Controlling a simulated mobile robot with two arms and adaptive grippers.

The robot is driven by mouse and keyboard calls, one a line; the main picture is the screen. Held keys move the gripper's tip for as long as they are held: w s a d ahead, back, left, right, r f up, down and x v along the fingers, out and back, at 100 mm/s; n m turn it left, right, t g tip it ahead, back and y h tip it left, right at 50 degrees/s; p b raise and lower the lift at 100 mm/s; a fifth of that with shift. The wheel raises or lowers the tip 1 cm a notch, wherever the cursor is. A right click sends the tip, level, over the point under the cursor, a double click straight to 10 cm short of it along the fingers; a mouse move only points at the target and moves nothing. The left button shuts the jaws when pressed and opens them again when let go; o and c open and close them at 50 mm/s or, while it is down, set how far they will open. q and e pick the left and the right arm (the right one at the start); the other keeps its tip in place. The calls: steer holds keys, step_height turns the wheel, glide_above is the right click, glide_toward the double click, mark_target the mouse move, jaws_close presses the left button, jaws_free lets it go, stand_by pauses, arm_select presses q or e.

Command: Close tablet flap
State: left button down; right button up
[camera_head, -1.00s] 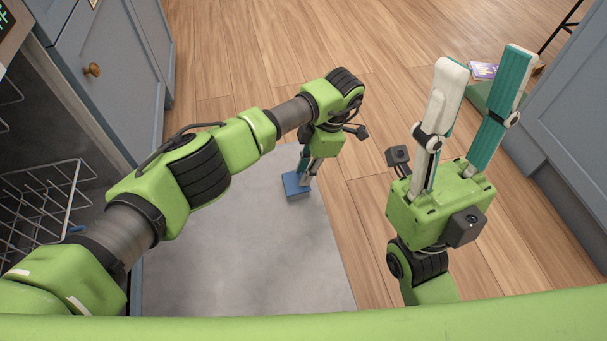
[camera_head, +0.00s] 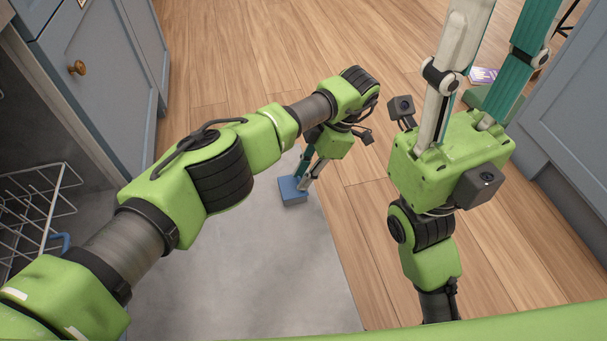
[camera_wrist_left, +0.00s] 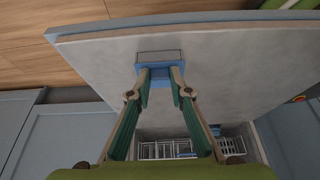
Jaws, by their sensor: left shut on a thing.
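The blue tablet compartment (camera_head: 290,192) sits on the grey inner face of the lowered door (camera_head: 235,265). In the left wrist view the compartment (camera_wrist_left: 158,57) is a blue box with a grey top panel. My left gripper (camera_head: 304,182) points down at its near side, and its fingers are shut on a blue part of it. The fingertips in the left wrist view (camera_wrist_left: 160,76) hide some of that part, and I cannot tell how far the flap stands open. My right gripper (camera_head: 505,25) is open and empty, raised at the right, its tips cut off by the top edge.
A white wire rack (camera_head: 35,215) stands at the left, inside the appliance. Blue-grey cabinets (camera_head: 95,75) line the left, and another cabinet (camera_head: 575,125) stands at the right. The wooden floor (camera_head: 250,60) beyond the door is clear. A small book (camera_head: 484,75) lies at the far right.

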arm_select(q)
steer(key=c, duration=1.8)
jaws_free()
steer(key=shift+c, duration=0.2)
step_height(320, 180, up, 10)
